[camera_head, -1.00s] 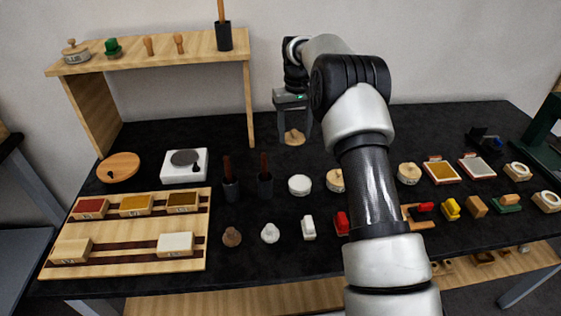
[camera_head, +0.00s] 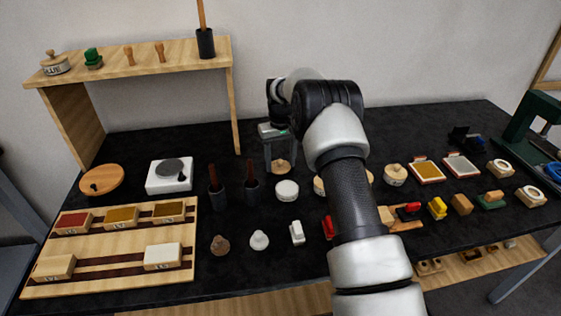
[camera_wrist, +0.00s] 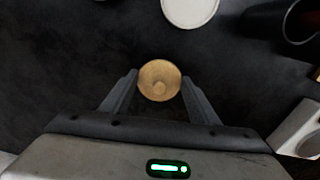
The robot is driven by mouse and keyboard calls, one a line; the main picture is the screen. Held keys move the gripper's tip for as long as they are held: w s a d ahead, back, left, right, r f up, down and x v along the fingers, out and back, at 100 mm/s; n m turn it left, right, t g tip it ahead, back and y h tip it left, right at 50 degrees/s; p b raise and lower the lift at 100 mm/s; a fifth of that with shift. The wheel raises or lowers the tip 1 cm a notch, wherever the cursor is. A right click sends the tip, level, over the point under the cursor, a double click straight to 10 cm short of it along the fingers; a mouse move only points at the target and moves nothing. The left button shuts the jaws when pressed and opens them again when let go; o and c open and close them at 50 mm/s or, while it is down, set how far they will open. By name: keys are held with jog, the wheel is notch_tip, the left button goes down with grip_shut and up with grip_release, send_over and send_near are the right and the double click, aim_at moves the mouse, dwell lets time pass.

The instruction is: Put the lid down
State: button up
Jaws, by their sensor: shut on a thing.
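The lid (camera_head: 281,167) is a round, light wooden disc with a small knob. My gripper (camera_head: 281,160) is shut on it, with the fingers pointing down near the back of the black table. In the wrist view the lid (camera_wrist: 159,80) sits between the two fingertips of my gripper (camera_wrist: 158,88), over dark tabletop. I cannot tell whether the lid touches the table or hangs just above it.
A white round jar (camera_head: 287,190) stands just in front of the lid. Two dark cups with brown handles, one of them here (camera_head: 251,190), stand to the left. A white scale (camera_head: 169,176) is farther left. Bare black tabletop (camera_head: 140,140) lies at the back left.

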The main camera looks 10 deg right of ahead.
jog(key=o, duration=1)
jog(key=shift+f, duration=0.15)
